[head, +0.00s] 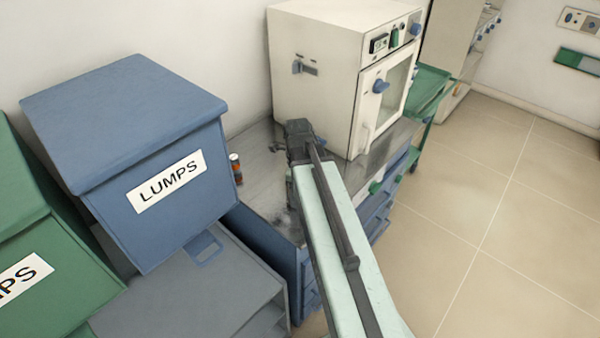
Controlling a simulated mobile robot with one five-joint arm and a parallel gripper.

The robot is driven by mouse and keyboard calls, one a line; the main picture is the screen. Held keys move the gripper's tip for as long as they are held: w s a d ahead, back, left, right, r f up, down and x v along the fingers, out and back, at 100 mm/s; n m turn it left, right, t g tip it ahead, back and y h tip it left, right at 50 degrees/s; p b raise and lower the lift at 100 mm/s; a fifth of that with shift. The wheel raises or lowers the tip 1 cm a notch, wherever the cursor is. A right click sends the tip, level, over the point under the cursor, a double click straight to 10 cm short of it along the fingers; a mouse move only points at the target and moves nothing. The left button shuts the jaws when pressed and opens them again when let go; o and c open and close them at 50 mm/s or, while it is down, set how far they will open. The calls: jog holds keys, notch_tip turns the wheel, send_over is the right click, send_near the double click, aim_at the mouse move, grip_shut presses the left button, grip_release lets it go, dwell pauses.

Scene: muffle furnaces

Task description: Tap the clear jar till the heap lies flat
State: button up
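No clear jar or heap can be made out in the head view. My gripper (298,135) is at the far end of my pale green arm, over the grey worktop (258,183), just left of the white furnace. It is small and dark here, and I cannot tell whether its fingers are apart or hold anything. The arm hides part of the worktop.
A white furnace (315,75) stands at the worktop's far end. A small brown bottle (236,168) stands at its left edge. A blue bin marked LUMPS (130,130) and a green bin (60,275) are at left. Tiled floor (500,210) at right is clear.

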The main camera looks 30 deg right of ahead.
jog(key=shift+r+p, duration=2.1)
jog(key=shift+r, duration=0.05)
jog(key=shift+f, duration=0.1)
jog(key=shift+f, duration=0.1)
notch_tip(320, 180, down, 5)
jog(key=b, duration=0.5)
jog(key=shift+s+r, duration=0.1)
jog(key=shift+r, duration=0.35)
jog(key=shift+c, duration=0.9)
jog(key=o, duration=1.9)
jog(key=shift+c, duration=0.2)
notch_tip(320, 180, up, 8)
jog(key=p, duration=0.8)
jog(key=shift+f, duration=0.15)
